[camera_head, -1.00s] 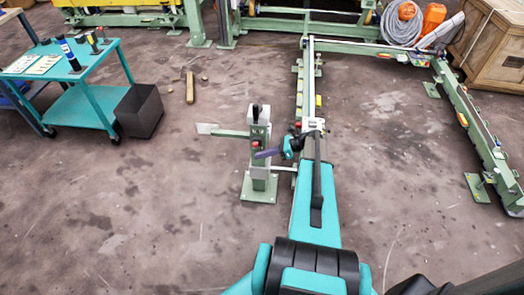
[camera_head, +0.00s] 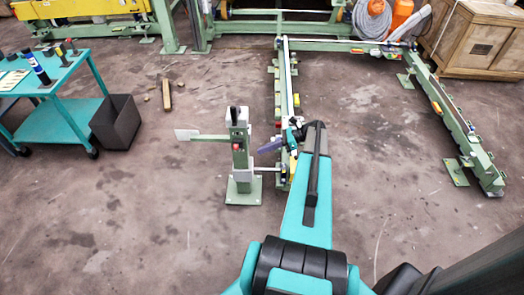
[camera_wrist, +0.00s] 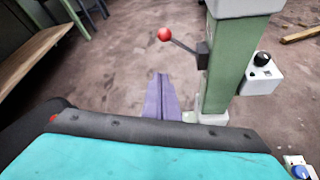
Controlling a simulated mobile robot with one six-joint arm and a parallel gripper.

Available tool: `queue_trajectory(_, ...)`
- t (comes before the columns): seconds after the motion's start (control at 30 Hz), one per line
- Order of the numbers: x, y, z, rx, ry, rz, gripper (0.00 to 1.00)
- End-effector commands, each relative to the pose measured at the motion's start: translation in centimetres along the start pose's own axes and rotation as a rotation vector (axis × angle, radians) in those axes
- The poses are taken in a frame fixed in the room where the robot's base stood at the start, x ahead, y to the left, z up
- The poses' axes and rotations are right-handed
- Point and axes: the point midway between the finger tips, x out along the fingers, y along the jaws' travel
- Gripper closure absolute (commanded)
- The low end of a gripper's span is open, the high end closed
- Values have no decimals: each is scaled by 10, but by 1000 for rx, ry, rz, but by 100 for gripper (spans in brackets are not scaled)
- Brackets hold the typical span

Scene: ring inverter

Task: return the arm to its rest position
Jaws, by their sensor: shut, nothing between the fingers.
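My arm, teal and black, reaches forward from the bottom of the head view. My gripper (camera_head: 270,146) has purple fingers and points left, just right of the green post in the picture; whether they touch cannot be told. In the wrist view the fingers (camera_wrist: 161,98) lie together, with nothing between them. The green post (camera_head: 241,160) stands upright on a floor plate. The wrist view shows it close up (camera_wrist: 228,65), right of the fingers, with a red ball lever (camera_wrist: 165,35) and a white box with a black knob (camera_wrist: 261,72).
A green rail frame (camera_head: 284,95) runs behind and right of the arm. A teal cart (camera_head: 62,118) and a dark bin (camera_head: 115,122) stand at left. A wooden crate (camera_head: 480,40) is at the back right. Floor left of the post is open.

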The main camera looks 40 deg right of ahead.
Motion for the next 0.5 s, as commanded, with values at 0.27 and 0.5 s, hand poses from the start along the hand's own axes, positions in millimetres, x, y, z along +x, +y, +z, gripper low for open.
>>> queue_trajectory(0.27,1,0,0,0,0,0,100)
queue_trajectory(0.5,16,7,-2,-25,24,16,100)
